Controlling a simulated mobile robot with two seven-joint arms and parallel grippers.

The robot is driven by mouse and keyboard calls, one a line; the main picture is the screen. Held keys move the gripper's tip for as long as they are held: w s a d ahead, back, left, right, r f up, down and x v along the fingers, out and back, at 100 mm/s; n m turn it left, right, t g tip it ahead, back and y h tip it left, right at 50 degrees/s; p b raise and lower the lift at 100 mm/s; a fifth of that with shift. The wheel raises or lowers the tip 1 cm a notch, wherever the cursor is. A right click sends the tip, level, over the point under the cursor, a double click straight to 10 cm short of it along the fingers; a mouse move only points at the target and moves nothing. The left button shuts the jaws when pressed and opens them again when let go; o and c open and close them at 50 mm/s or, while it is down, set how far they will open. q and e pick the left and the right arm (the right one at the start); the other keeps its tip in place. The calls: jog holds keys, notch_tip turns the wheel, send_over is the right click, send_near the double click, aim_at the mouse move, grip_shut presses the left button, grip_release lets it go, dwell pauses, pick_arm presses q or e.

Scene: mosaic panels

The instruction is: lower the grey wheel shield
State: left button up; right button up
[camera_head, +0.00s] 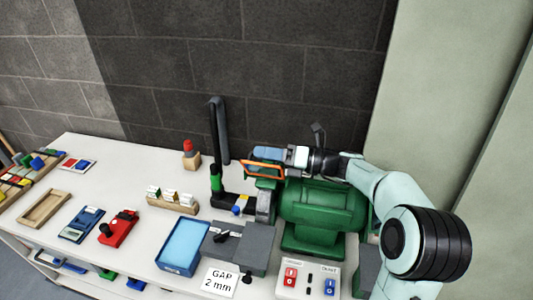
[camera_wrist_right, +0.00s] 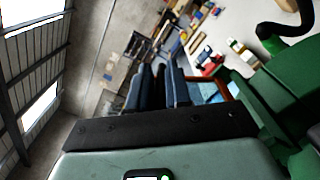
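The green bench grinder (camera_head: 322,205) stands at the right end of the white table. The shield (camera_head: 264,170), a clear bluish pane in an orange frame, sits at its left end, above the grey wheel housing (camera_head: 265,205). My right gripper (camera_head: 262,153) reaches in from the right, with its fingers just above or behind the shield's upper edge; I cannot tell whether they touch. In the right wrist view the fingers (camera_wrist_right: 155,85) lie close together with nothing visible between them, and the orange frame (camera_wrist_right: 226,90) is just to their right. My left gripper is not in view.
A black hose on a green base (camera_head: 216,175) rises left of the grinder. A blue tray (camera_head: 184,246), a "GAP 2 mm" card (camera_head: 220,282) and a switch box (camera_head: 308,280) lie in front. A red-topped block (camera_head: 190,155) stands behind.

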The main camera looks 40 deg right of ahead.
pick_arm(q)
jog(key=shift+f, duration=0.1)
pick_arm(e)
jog(key=shift+f, duration=0.1)
jog(key=shift+s+a+f+n+b, duration=0.25)
jog(key=shift+s+a+n+b, duration=0.1)
jog(key=shift+n+b, duration=0.25)
pick_arm(q)
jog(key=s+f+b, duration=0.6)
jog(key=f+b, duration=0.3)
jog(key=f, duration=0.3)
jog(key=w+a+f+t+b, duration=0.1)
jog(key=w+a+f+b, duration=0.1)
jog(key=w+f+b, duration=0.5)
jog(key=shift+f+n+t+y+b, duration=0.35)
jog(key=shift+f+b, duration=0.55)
jog(key=shift+b, duration=0.55)
pick_arm(e)
jog(key=s+a+f+n, duration=0.4)
jog(key=f+n, duration=0.5)
jog(key=n, duration=0.6)
jog(key=shift+a+f+n, duration=0.2)
jog(key=shift+a+n, duration=0.2)
jog(key=shift+a, duration=0.2)
jog(key=shift+s, duration=0.1)
jog(key=o, duration=0.6)
